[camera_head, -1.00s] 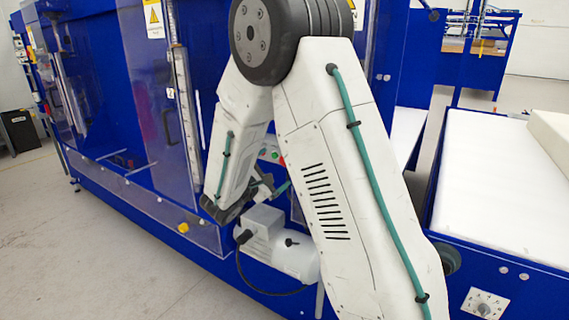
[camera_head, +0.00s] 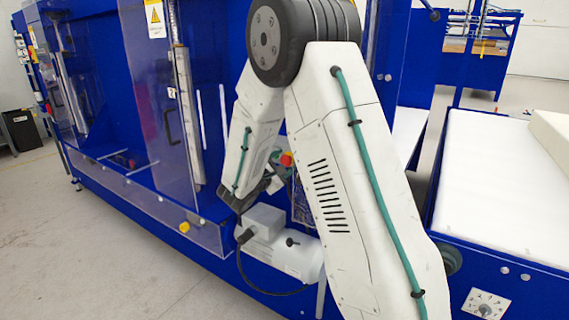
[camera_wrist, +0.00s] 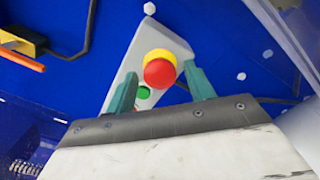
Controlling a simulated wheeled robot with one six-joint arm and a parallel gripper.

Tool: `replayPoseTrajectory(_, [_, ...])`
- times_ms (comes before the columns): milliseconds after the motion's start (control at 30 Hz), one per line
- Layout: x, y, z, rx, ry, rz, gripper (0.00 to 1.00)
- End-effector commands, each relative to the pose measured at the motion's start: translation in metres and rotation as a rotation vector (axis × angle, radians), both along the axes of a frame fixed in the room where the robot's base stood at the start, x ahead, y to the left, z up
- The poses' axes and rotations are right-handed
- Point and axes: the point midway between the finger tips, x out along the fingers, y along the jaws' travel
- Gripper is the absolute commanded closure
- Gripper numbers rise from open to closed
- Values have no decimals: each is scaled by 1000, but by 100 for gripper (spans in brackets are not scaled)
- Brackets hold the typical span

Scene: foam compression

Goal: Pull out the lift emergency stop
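The emergency stop (camera_wrist: 160,70) is a red mushroom button on a yellow collar, on a grey control box (camera_wrist: 138,62) with green buttons below it. In the wrist view my gripper (camera_wrist: 161,74) is open, with one teal finger on the left and one on the right of the button. A gap shows between each finger and the red head; I cannot tell how deep the fingers reach. In the head view the red button (camera_head: 286,159) shows just right of my forearm, which hides most of the control box and the fingers.
A white motor unit (camera_head: 285,250) with a black cable sits below my wrist. Clear guard panels (camera_head: 160,120) stand on the blue machine at the left. A white foam bed (camera_head: 495,190) lies at the right. A yellow-and-black part (camera_wrist: 22,40) shows at the wrist view's upper left.

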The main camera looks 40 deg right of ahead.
Motion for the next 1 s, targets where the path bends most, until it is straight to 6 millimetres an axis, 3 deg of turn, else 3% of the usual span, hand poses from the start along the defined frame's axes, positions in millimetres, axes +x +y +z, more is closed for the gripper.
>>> replayPoseTrajectory(33, [0,0,0,0,0,0,61])
replayPoseTrajectory(133, [0,0,0,0,0,0,89])
replayPoseTrajectory(167, [0,0,0,0,0,0,92])
replayPoseTrajectory(933, [-2,5,0,1,-1,-1,92])
replayPoseTrajectory(967, [-2,5,0,1,-1,-1,56])
replayPoseTrajectory(1000, [-2,5,0,1,-1,-1,45])
